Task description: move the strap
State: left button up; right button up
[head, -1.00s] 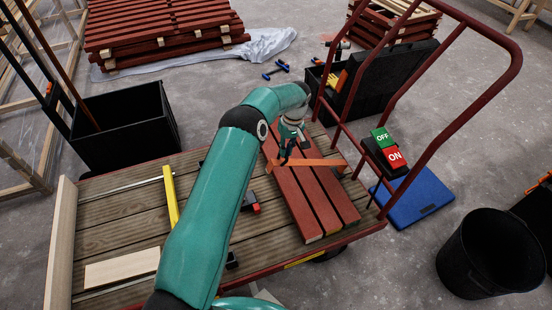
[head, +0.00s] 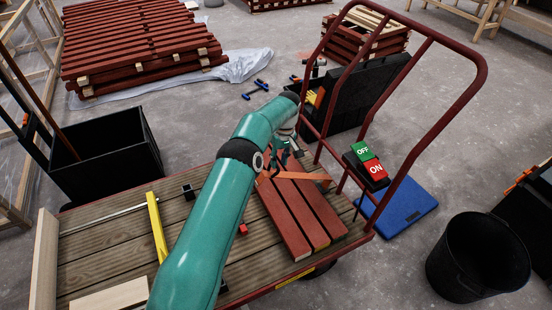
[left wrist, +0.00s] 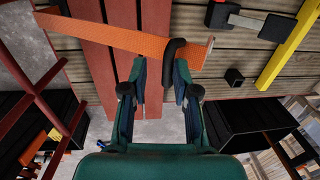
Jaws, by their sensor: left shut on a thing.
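The orange strap (head: 300,176) runs across the dark red battens (head: 290,218) on the trolley deck. In the left wrist view the strap (left wrist: 110,32) crosses in front of my left gripper (left wrist: 160,68), with a black curved piece (left wrist: 173,58) beside the right-hand finger. My left gripper (head: 284,158) is over the far part of the battens and is shut on the strap. The exact contact is partly hidden by the fingers and the arm. My right gripper is not in view.
The trolley's red handle frame (head: 478,80) rises close to the right of my left gripper, with a green and red OFF/ON box (head: 366,164) by it. A yellow bar (head: 157,225) lies on the deck (head: 105,235). A black bin (head: 478,255) stands at right.

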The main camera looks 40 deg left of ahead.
pick_arm(q)
jog(key=o, duration=0.3)
jog(key=shift+w+d+f, duration=0.15)
jog(key=shift+f, duration=0.25)
jog(key=shift+w+d+f, duration=0.15)
jog(key=shift+f, duration=0.25)
jog(key=shift+s+a+r, duration=0.1)
jog(key=shift+s+r, duration=0.05)
jog(key=shift+r, duration=0.05)
jog(key=shift+r, duration=0.2)
notch_tip(320, 180, up, 7)
jog(key=shift+w+d, duration=0.2)
jog(key=shift+w, duration=0.15)
